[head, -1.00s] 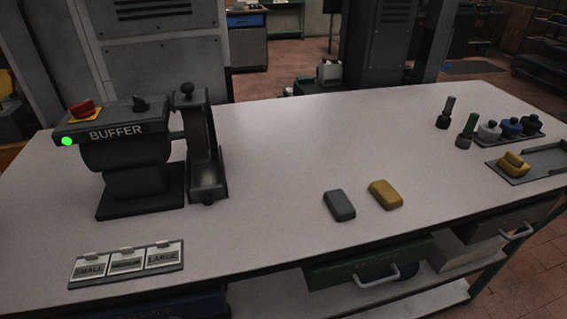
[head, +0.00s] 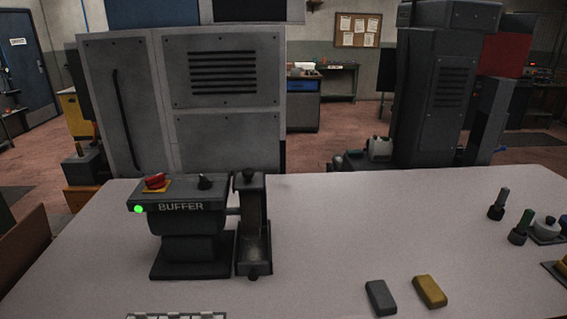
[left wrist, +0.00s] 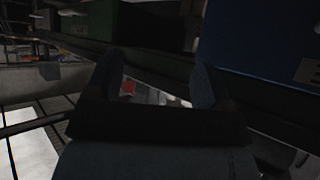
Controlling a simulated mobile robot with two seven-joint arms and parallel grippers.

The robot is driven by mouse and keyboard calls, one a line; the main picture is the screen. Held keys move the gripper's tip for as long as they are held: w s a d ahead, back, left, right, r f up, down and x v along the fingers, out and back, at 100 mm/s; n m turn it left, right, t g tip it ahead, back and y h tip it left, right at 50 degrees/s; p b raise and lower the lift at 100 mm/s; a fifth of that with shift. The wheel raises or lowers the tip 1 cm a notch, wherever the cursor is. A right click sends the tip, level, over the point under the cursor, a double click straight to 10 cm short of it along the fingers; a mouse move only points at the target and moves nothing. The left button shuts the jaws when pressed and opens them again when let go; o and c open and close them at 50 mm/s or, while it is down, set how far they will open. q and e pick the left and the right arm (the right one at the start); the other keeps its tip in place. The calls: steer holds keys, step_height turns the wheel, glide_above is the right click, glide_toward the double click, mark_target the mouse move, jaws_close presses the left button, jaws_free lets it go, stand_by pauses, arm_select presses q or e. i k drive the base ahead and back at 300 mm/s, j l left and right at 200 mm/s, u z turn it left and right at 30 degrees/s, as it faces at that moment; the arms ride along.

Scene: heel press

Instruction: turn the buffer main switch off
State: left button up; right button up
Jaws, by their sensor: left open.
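The dark buffer (head: 190,243) stands at the left of the white table in the head view. On its top are a red button (head: 155,181) on a yellow plate and a small black knob switch (head: 205,182). A green light (head: 138,209) glows on its front beside the word BUFFER. My left gripper (left wrist: 165,85) shows only in the left wrist view, open and empty, its two dark fingers apart. It is away from the buffer, with dark shelf or drawer fronts before it. My right gripper is in neither view.
A grey block (head: 380,297) and a yellow block (head: 430,291) lie on the white table (head: 330,230) at the front right. Dark and green-topped posts (head: 520,228) stand at the right. A grey cabinet (head: 185,105) stands behind the table. The table's middle is clear.

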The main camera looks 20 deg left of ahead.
mark_target(155, 183)
steer(key=u, duration=1.35)
